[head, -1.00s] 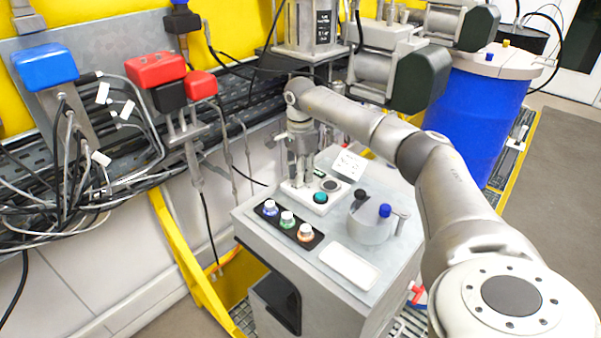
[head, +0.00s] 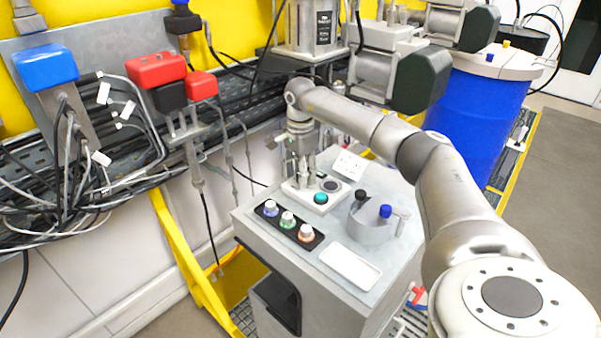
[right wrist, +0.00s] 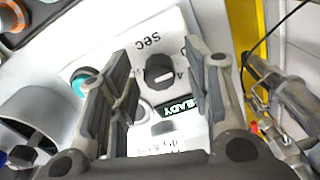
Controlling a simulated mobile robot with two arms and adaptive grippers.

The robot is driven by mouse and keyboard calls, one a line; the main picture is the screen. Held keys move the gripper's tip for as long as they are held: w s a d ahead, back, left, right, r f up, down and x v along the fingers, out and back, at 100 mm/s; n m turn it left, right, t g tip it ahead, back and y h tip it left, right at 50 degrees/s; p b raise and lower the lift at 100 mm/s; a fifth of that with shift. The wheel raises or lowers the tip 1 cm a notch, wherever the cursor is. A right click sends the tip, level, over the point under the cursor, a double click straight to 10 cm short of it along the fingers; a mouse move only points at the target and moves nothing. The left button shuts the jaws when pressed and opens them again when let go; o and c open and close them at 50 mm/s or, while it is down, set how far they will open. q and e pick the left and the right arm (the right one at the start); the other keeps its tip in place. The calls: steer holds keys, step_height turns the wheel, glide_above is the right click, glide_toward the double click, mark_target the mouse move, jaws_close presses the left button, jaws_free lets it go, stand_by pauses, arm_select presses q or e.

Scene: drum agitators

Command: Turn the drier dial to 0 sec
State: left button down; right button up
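The drier dial (right wrist: 160,72) is a black knob with a white mark, on a white panel (right wrist: 185,20) with "sec" lettering beside it. In the right wrist view it lies between the two fingers of my right gripper (right wrist: 156,62), which are apart with a gap on each side of the knob. In the head view my right gripper (head: 300,170) points down over the left back of the white panel (head: 305,200), and its fingers hide the dial there. The number the mark points to cannot be read. My left gripper is not in view.
A teal button (head: 321,198) and a dark round part (head: 330,185) sit on the same panel. A "READY" display (right wrist: 178,108) is near the dial.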

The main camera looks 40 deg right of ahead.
step_height(320, 180, up, 12)
stand_by(0.6)
stand_by(0.5)
